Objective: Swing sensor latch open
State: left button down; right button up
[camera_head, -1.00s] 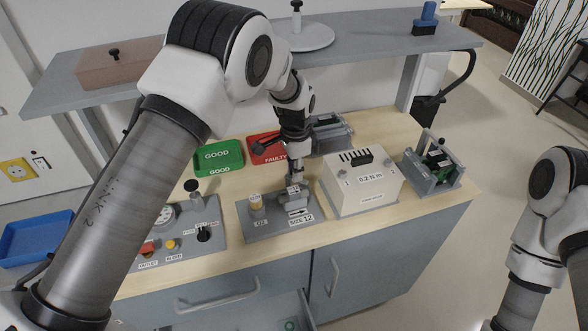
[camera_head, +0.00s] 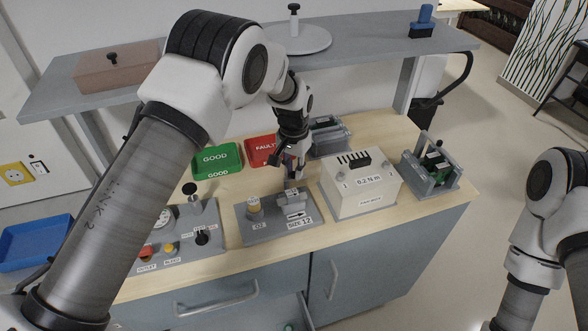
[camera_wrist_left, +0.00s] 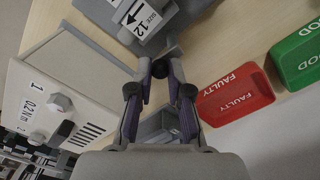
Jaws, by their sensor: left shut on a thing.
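The oxygen sensor station is a grey plate (camera_head: 247,232) on the counter, marked O2 and SIZE 12, with a tan round sensor (camera_head: 254,207) at its left. A grey block with a small label (camera_head: 292,200) stands at its right. My left gripper (camera_head: 293,178) points down just behind this block. In the left wrist view its fingers (camera_wrist_left: 164,68) close in on a thin grey tab (camera_wrist_left: 173,52), which looks like the latch, beside the station. The fingers partly hide the grip, and the latch angle is unclear. My right gripper is out of view.
A white 0.2 N m box (camera_head: 360,190) stands close on the right, with a grey fixture (camera_head: 432,170) beyond it. Green GOOD (camera_head: 218,160) and red FAULTY (camera_head: 262,150) trays lie behind. A valve panel (camera_head: 205,220) is on the left; a shelf (camera_head: 370,50) overhangs the back.

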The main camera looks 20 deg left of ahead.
pick_arm(q)
jog(key=shift+s+f, duration=0.15)
jog(key=shift+f, duration=0.05)
jog(key=c, duration=1.1)
grip_release()
jog(key=shift+r, duration=0.1)
